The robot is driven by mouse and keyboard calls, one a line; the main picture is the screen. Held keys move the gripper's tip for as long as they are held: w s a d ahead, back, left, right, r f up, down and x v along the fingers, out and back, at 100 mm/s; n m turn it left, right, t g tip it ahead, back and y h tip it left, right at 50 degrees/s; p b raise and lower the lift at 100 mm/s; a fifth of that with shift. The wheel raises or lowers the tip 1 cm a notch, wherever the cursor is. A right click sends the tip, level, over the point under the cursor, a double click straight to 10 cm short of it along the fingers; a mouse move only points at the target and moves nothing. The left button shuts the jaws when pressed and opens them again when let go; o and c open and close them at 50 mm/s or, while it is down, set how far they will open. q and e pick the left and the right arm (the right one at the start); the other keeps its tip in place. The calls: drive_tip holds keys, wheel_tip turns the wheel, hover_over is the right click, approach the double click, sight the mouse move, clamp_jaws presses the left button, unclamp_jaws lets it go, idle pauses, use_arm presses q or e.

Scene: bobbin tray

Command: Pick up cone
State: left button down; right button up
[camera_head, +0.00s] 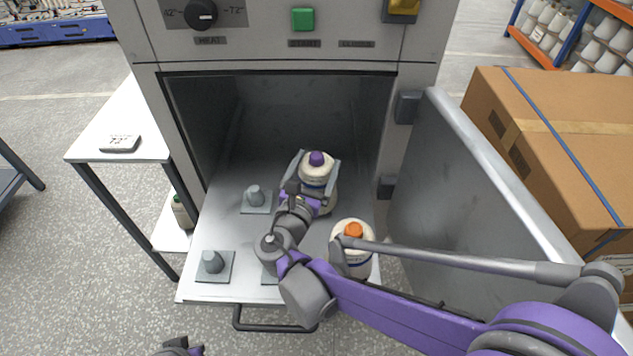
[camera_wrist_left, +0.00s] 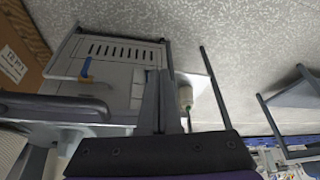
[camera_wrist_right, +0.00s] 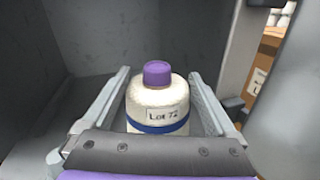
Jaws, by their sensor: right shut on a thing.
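A white thread cone with a purple top (camera_head: 317,172) is inside the open oven chamber. In the right wrist view the cone (camera_wrist_right: 158,103) has a blue band and a "Lot 72" label. My right gripper (camera_head: 316,177) is shut on it, one finger on each side. The cone's base is hidden, so I cannot tell whether it touches a post. A second white cone with an orange top (camera_head: 353,230) stands at the chamber's front right, partly behind my right arm. My left gripper (camera_wrist_left: 160,72) is shut and empty, away from the cones.
Grey posts stand on square plates at the back left (camera_head: 255,195) and front left (camera_head: 211,261). The oven door (camera_head: 450,190) is swung open to the right. A white side table (camera_head: 115,115) with a "72" block (camera_head: 120,142) is left; cardboard boxes (camera_head: 560,130) are right.

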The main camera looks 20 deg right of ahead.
clamp_jaws()
